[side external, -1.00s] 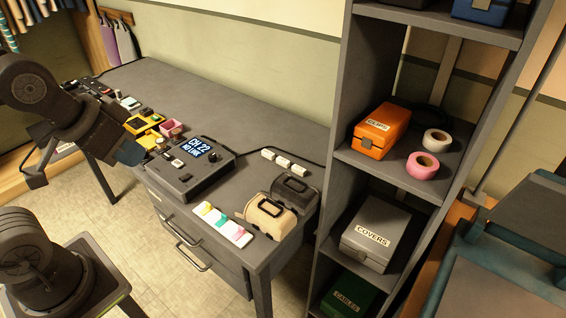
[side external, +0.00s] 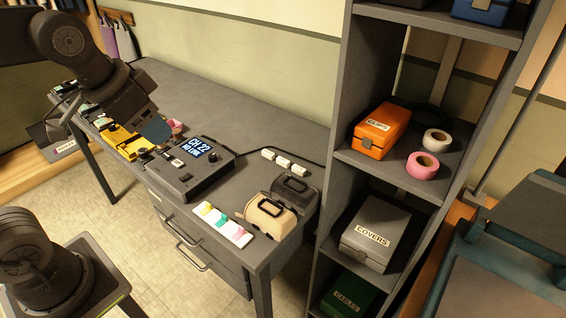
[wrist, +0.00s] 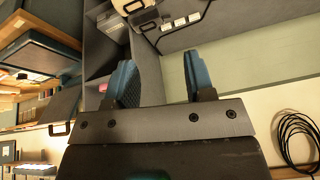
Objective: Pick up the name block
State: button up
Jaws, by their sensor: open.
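I cannot tell which thing is the name block; no readable name shows on any small block. My gripper (side external: 155,130) is above the left part of the desk in the side view, near the yellow tray (side external: 122,139), partly hiding things there. In the wrist view its two blue fingers stand apart with nothing between them (wrist: 158,65).
A white strip with coloured tabs (side external: 222,224), a beige case (side external: 267,218) and a dark case (side external: 295,193) stand at the desk's near right. A shelf (side external: 336,125) with an orange box (side external: 381,130) and tape rolls rises beyond. The desk's back middle is clear.

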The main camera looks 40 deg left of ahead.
jog(key=w+r+m+g, duration=0.15)
jog(key=w+m, duration=0.35)
jog(key=w, duration=0.9)
jog(key=m+g, duration=0.4)
jog(key=m, duration=0.7)
send_over(282, 159)
jog(key=shift+t, duration=0.25)
jog(key=f, duration=2.7)
jog(key=shift+s+d+f, duration=0.1)
jog(key=shift+s+f, duration=0.2)
jog(key=shift+s, duration=0.1)
jog(key=shift+w+f, duration=0.2)
jog(key=shift+f, duration=1.4)
jog(key=shift+w+f, duration=0.15)
jog(key=shift+f, duration=1.45)
jog(key=shift+c, duration=0.5)
grip_shut()
